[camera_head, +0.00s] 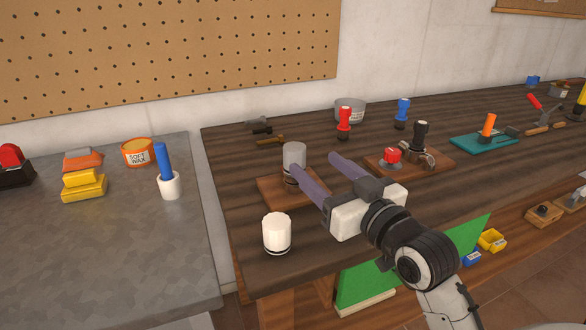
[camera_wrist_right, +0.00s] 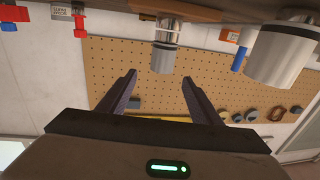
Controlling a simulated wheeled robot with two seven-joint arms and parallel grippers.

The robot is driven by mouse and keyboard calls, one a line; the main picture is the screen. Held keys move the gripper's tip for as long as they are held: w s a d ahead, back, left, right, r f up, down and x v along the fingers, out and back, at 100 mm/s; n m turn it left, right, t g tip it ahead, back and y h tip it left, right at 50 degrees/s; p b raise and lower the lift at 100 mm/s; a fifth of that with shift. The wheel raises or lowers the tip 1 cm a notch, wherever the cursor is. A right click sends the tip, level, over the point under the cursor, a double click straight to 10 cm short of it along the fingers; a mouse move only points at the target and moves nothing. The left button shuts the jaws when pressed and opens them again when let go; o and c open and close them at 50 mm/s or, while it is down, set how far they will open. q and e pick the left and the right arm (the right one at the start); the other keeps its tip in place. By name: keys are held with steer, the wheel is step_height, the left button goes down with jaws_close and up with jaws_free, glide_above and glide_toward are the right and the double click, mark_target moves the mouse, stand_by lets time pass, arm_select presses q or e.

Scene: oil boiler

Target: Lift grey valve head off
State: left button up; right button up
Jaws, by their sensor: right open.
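The grey valve head (camera_head: 294,154) is an upright grey cylinder above a narrower stem on a small wooden board (camera_head: 270,191), at the middle of the dark bench. My right gripper (camera_head: 315,162) is open and empty, with two purple-grey fingers. In the head view its left fingertip overlaps the lower right side of the valve stem. In the right wrist view, which looks upside down, the valve head (camera_wrist_right: 163,58) lies ahead, in line with the gap between the fingertips (camera_wrist_right: 160,77). Contact cannot be made out. My left gripper is not in view.
A white cylinder (camera_head: 277,234) stands near the bench's front left edge. A second board (camera_head: 428,160) with a red knob and black-handled tool lies to the right. A red-handled stamp (camera_head: 344,122) and a grey bowl (camera_head: 350,110) stand behind. A grey counter (camera_head: 110,240) adjoins left.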

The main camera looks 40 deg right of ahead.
mark_target(301, 156)
steer(key=shift+w+d+f, duration=0.1)
steer(key=shift+w+f, duration=0.05)
steer(key=shift+w, duration=1.65)
steer(key=shift+w+d+f, duration=0.1)
steer(key=shift+w, duration=1.65)
steer(key=c, duration=1.2)
